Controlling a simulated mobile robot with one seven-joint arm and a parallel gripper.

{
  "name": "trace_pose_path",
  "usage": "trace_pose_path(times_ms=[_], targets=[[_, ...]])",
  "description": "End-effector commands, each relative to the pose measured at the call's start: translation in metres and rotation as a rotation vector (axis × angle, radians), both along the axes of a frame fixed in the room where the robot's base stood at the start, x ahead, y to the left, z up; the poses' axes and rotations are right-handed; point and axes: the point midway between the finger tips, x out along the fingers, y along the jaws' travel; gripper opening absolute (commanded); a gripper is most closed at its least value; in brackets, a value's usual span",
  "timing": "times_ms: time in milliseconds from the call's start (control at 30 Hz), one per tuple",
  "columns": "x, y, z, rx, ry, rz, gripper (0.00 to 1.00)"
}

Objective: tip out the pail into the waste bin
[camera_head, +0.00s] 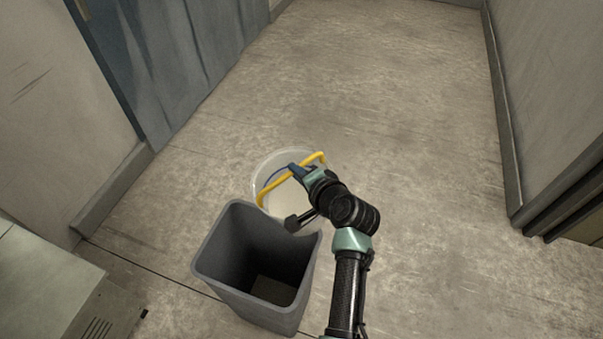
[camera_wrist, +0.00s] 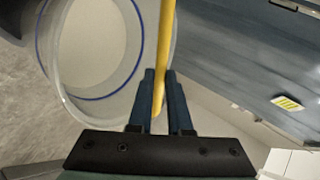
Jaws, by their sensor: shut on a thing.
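The pail is a pale, translucent round bucket (camera_head: 261,172) with a blue ring and a yellow handle (camera_head: 275,184). In the head view it is just behind the waste bin, partly hidden by my arm. My gripper (camera_head: 298,172) is shut on the yellow handle. The wrist view shows the handle (camera_wrist: 165,45) between the two dark fingers (camera_wrist: 159,88), with the pail (camera_wrist: 68,75) to their left and its pale inside facing the camera. The waste bin (camera_head: 236,290) is a grey, open, square-mouthed bin standing on the floor. Its visible inside looks empty.
A grey cabinet (camera_head: 55,290) stands at the lower left. A blue-grey panel (camera_head: 185,55) and walls line the left side, and a wall (camera_head: 550,90) runs along the right. The floor (camera_head: 400,100) behind and to the right is clear.

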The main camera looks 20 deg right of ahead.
Motion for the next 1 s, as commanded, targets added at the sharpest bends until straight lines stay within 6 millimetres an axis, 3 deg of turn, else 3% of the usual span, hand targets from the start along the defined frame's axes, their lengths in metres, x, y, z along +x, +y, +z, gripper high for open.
trace_pose_path(times_ms=[600,1000], targets=[[-0.013,0.039,-0.015,-0.508,-0.205,0.001,0.0],[-0.02,0.056,-0.028,-0.671,-0.268,-0.002,0.0]])
